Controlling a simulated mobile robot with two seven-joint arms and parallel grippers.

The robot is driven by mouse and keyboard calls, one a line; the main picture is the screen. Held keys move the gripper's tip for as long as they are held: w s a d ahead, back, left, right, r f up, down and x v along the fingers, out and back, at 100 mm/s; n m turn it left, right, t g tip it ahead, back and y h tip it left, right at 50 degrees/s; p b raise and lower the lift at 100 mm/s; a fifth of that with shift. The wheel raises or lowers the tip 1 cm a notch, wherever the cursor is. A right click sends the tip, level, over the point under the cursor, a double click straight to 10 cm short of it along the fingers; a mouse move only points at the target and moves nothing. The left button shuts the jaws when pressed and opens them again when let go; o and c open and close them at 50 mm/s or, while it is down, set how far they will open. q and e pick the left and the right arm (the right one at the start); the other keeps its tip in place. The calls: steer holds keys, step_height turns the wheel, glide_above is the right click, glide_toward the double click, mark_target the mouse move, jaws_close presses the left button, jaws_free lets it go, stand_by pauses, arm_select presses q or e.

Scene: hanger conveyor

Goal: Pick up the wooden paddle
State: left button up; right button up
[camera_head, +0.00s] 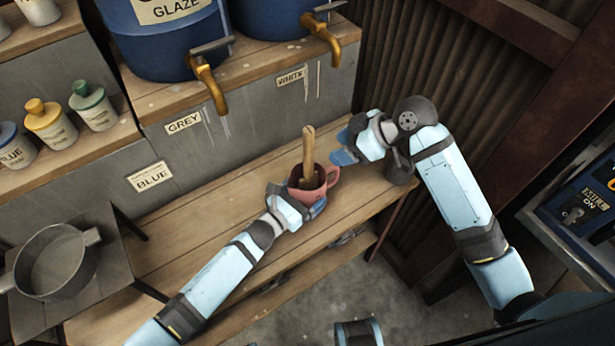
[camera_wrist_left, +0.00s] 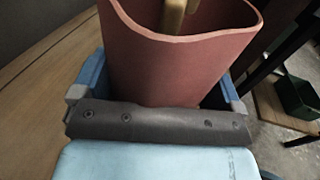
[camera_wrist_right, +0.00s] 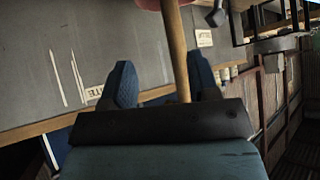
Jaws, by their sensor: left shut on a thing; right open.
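The wooden paddle (camera_head: 309,150) stands upright, slightly tilted, in a pink mug (camera_head: 326,184), its top well above the rim. Its lower end is hidden inside the mug. My left gripper (camera_head: 298,202) is shut on the mug, with one finger on each side in the left wrist view (camera_wrist_left: 165,95). The mug is close over the wooden bench. My right gripper (camera_head: 345,150) is open, just right of the paddle and apart from it in the head view. In the right wrist view the paddle's stick (camera_wrist_right: 176,50) shows between the open fingers, closer to the right one.
Blue glaze tanks (camera_head: 165,40) with brass taps (camera_head: 208,85) stand on the shelf behind. Small glaze bottles (camera_head: 92,105) line the left shelf. A grey pot (camera_head: 58,262) stands on a stand at the lower left. The wooden bench (camera_head: 215,215) is mostly clear.

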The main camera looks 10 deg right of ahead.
steer(key=w+a+r+m+h, duration=0.2)
steer(key=w+r+m+h, duration=0.3)
steer(key=w+r+m, duration=0.25)
step_height(320, 180, up, 7)
steer(key=m+g+h, duration=0.3)
steer(key=m+g, duration=0.1)
steer(key=m, duration=0.5)
glide_above(308, 129)
steer(key=shift+w+r, duration=0.1)
steer(key=shift+w, duration=0.05)
steer(key=shift+f+m, duration=0.25)
steer(key=shift+f, duration=0.1)
step_height(308, 129, down, 11)
steer(key=shift+d+f, duration=0.1)
jaws_close()
